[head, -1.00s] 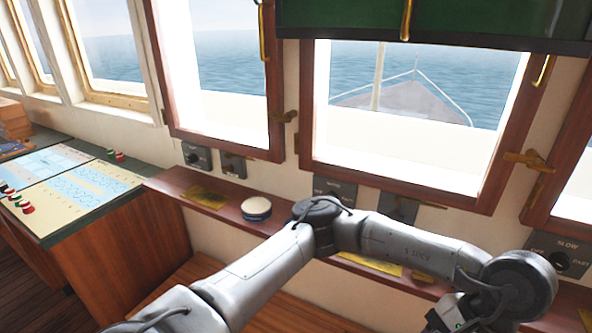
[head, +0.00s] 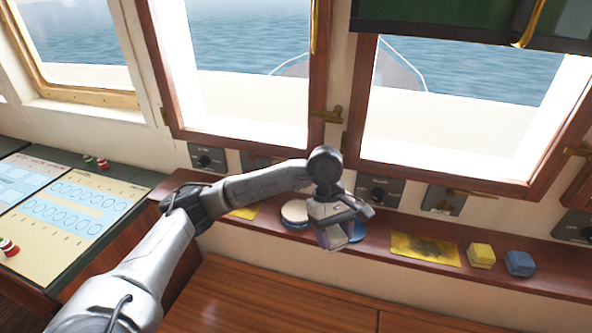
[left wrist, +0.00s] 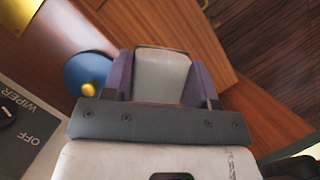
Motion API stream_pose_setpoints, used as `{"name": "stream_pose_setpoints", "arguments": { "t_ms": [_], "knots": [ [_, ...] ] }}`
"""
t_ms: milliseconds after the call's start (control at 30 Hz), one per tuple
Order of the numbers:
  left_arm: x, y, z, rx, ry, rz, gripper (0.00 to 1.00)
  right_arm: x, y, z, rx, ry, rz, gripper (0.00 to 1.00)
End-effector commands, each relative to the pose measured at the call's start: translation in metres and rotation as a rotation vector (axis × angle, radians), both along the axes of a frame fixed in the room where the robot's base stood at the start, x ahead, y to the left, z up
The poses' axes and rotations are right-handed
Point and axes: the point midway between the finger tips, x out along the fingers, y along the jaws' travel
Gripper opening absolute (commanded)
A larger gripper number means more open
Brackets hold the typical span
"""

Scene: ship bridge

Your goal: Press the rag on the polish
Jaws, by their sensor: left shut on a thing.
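The polish looks to be the round tin with a pale cream top (head: 295,214) on the wooden shelf under the windows. A blue disc (head: 355,232) lies to its right, partly behind my gripper; in the left wrist view the blue disc (left wrist: 84,68) has a small yellow knob. The rag appears apart from the tin. My right gripper is out of view.
A stained yellow plate or cloth (head: 425,248), a yellow block (head: 481,255) and a blue block (head: 520,263) lie along the shelf (head: 380,252) to the right. Switch panels (head: 381,191) line the wall behind. A chart console (head: 80,205) stands at left.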

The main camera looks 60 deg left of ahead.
Motion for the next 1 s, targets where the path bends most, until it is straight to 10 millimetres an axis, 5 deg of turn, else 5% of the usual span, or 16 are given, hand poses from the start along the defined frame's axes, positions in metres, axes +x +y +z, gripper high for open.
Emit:
{"name": "stream_pose_setpoints", "arguments": {
  "t_ms": [200, 400, 700, 1000],
  "knots": [
    [-0.004, 0.080, 0.019, 0.005, 0.003, 0.479, 0.34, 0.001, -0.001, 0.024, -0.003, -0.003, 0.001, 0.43],
    [-0.008, 0.125, 0.037, 0.002, 0.000, 0.753, 0.34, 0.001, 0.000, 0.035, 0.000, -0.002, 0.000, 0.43],
    [-0.009, 0.152, 0.049, -0.002, 0.000, 0.914, 0.34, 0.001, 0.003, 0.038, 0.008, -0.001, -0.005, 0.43],
    [-0.009, 0.152, 0.034, -0.002, 0.001, 0.918, 0.34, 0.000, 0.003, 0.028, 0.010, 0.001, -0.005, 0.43]
  ]
}}
